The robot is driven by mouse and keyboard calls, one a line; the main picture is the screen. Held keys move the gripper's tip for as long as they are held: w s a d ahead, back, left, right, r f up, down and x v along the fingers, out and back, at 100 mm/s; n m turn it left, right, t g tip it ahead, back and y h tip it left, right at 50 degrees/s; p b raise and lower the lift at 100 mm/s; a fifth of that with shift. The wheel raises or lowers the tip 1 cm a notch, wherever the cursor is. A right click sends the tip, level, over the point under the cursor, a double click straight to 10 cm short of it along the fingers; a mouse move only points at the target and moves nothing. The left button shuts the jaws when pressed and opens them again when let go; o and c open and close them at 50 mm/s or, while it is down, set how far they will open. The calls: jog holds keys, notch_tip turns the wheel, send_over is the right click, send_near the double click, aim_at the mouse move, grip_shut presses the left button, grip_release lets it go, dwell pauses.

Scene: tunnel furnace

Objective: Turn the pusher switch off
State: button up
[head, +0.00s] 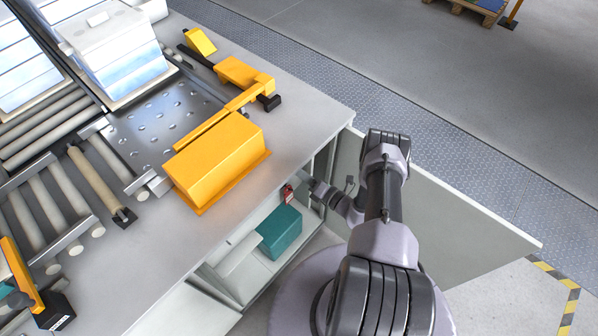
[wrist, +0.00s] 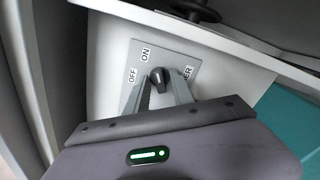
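The pusher switch is a black rotary knob (wrist: 160,80) on a grey plate (wrist: 175,56) in the wrist view. ON is printed above left of the knob, OFF further left, and a partly hidden label ending in "ER" to the right. My gripper (wrist: 160,92) is open, with one finger on each side of the knob. I cannot tell whether the fingers touch it, or which label the knob points to. In the head view my gripper (head: 304,184) reaches into the open cabinet under the table, beside a small red part (head: 287,193); the knob cannot be made out there.
A teal box (head: 280,232) is inside the cabinet, and its teal side (wrist: 295,120) shows at right in the wrist view. The open cabinet door (head: 440,190) extends to the right of my arm. The tabletop (head: 305,115) with a yellow pusher housing (head: 215,155) lies above.

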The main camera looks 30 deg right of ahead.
grip_shut()
jog(key=shift+n, duration=0.3)
jog(key=n+b, duration=0.1)
jog(key=n, duration=1)
jog(key=shift+n, duration=0.3)
jog(key=o, duration=0.6)
grip_release()
jog(key=shift+c, duration=0.2)
